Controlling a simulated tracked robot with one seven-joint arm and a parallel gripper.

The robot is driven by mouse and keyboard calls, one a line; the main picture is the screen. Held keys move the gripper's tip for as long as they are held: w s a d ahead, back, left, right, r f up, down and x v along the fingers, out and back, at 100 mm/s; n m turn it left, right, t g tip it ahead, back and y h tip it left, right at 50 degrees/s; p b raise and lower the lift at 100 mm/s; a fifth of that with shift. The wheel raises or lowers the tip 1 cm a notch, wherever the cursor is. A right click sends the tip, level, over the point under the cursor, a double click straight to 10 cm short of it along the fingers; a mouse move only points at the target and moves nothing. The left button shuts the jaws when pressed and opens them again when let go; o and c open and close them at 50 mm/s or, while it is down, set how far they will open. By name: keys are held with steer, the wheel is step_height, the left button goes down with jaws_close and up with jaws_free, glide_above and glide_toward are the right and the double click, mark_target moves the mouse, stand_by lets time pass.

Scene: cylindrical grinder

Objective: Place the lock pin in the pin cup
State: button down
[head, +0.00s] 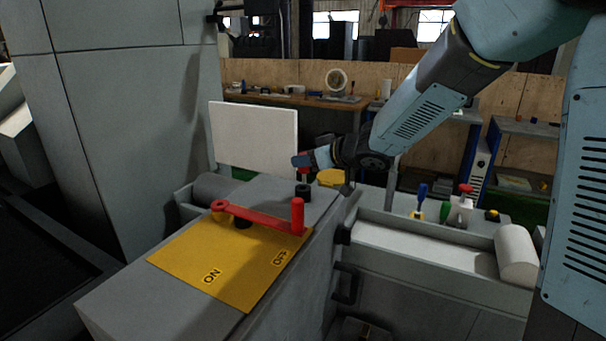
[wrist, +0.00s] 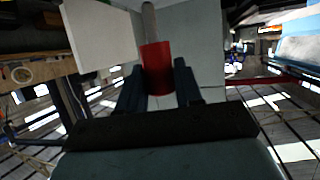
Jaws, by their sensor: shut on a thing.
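The lock pin has a red cylindrical head (wrist: 156,66) and a grey shaft. In the wrist view it sits between the two dark fingers of my gripper (wrist: 159,76), which is shut on the red head. In the head view my gripper (head: 303,160) is above the far end of the grey machine housing, with a bit of red showing at it. A small black cylindrical cup (head: 303,191), which looks like the pin cup, stands on the housing just below my gripper. The pin is apart from it. The pin's lower end is hard to make out in the head view.
A yellow plate (head: 215,262) carries a red lever (head: 255,218) with an upright red knob, nearer than the cup. A yellow round part (head: 332,178) is right of the cup. A white panel (head: 253,138) stands behind.

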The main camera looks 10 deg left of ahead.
mark_target(305, 172)
steer(key=shift+w+a+f, duration=0.3)
steer(key=shift+w+f, duration=0.15)
steer(key=shift+f, duration=0.2)
steer(key=shift+w+f, duration=0.15)
steer(key=shift+f, duration=1.55)
steer(key=c, duration=0.8)
jaws_free()
steer(key=shift+f, duration=0.1)
steer(key=shift+o, duration=0.2)
steer(key=shift+r, duration=0.2)
steer(key=v, duration=1.2)
